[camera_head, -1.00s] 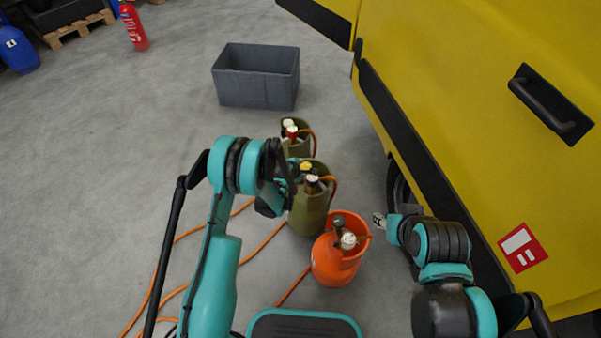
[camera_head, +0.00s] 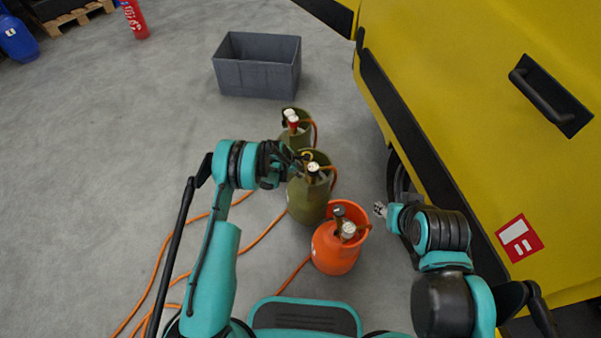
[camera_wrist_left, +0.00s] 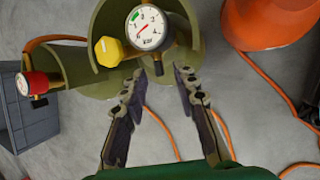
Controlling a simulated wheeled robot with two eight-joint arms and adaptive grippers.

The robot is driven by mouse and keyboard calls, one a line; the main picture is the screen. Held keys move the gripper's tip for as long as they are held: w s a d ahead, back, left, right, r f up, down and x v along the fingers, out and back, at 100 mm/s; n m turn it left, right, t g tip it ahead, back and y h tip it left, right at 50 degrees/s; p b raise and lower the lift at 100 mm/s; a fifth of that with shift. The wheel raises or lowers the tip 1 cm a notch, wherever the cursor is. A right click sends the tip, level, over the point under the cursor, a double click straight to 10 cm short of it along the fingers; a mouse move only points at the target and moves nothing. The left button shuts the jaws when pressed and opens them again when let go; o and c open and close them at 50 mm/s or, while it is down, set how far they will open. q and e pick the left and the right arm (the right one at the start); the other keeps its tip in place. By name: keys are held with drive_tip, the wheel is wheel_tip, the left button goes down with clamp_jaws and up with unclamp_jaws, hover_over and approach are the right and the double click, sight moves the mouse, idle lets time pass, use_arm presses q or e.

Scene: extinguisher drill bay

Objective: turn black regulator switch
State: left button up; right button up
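An orange gas cylinder (camera_head: 335,252) stands nearest, with a pale gauge (camera_head: 348,230) and a dark knob (camera_head: 339,212) in its collar. The middle green cylinder (camera_head: 308,203) carries a gauge (camera_wrist_left: 147,27) and a yellow knob (camera_wrist_left: 108,51). The far green cylinder (camera_head: 303,138) has a red knob (camera_wrist_left: 37,84). My left gripper (camera_wrist_left: 161,76) is open and empty, its fingertips just below the middle cylinder's gauge in the wrist view. The yellow knob is left of them.
A grey crate (camera_head: 257,77) stands behind the cylinders. A yellow vehicle (camera_head: 470,110) with a dark wheel closes off the right. Orange hoses (camera_head: 262,237) lie across the floor at left. A red extinguisher (camera_head: 134,18) stands far back left.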

use_arm(q)
drive_tip(key=shift+x, duration=1.1)
clamp_jaws()
drive_tip(key=shift+d, duration=0.1)
drive_tip(key=shift+s+d+f+m+t+y, duration=0.15)
drive_tip(key=shift+m+t+y, duration=0.15)
drive_tip(key=shift+t, duration=1)
drive_tip(key=shift+s+a+m+t+y, duration=0.15)
drive_tip(key=shift+m+t+y, duration=0.15)
drive_tip(key=shift+t, duration=1)
drive_tip(key=shift+d, duration=0.1)
unclamp_jaws()
